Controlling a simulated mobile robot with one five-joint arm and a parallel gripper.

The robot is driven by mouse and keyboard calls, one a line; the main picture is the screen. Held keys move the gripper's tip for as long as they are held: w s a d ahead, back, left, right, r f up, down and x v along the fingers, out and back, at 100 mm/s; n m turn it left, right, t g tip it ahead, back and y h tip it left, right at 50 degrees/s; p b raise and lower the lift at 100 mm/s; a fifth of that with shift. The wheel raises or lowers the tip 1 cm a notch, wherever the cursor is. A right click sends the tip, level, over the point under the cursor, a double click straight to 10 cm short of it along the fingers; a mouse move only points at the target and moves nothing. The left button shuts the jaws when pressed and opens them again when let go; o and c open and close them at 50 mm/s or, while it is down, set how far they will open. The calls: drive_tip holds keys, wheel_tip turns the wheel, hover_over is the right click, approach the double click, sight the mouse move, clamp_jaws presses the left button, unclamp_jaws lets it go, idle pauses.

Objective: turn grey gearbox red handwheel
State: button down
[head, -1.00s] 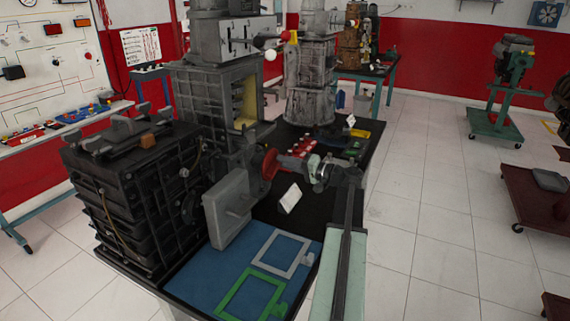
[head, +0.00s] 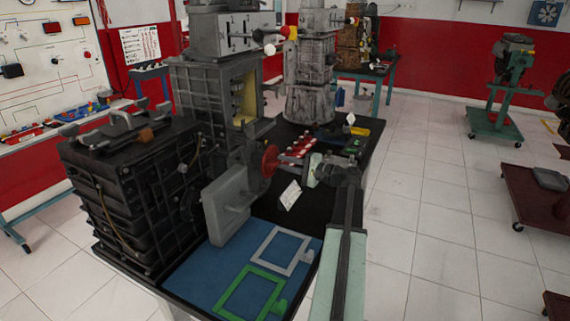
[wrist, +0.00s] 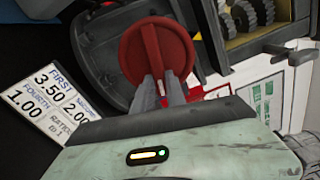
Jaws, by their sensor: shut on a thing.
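The red handwheel (head: 270,162) sits on the front lower side of the grey gearbox (head: 205,95), facing right. In the wrist view the handwheel (wrist: 155,55) is a red disc with a raised bar across its middle, in front of a dark round housing. My gripper (wrist: 160,84) is shut on the lower part of that bar, one finger on each side. In the head view my gripper (head: 288,161) reaches the wheel from the right, its tips small and partly lost against the red. The gearbox's open window with gears (wrist: 255,18) shows at upper right in the wrist view.
A white printed card (head: 290,195) stands on the dark bench near my wrist. A light grey plate with a stub (head: 227,205) stands left of it. A blue mat (head: 205,258) with grey and green frames lies in front. A black ribbed gearbox (head: 130,195) fills the left.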

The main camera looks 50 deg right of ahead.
idle(0.4)
drive_tip(key=c, duration=1.4)
unclamp_jaws()
drive_tip(key=shift+o, duration=0.2)
drive_tip(key=v, duration=0.7)
drive_tip(key=shift+s, duration=0.4)
drive_tip(key=shift+d, duration=0.15)
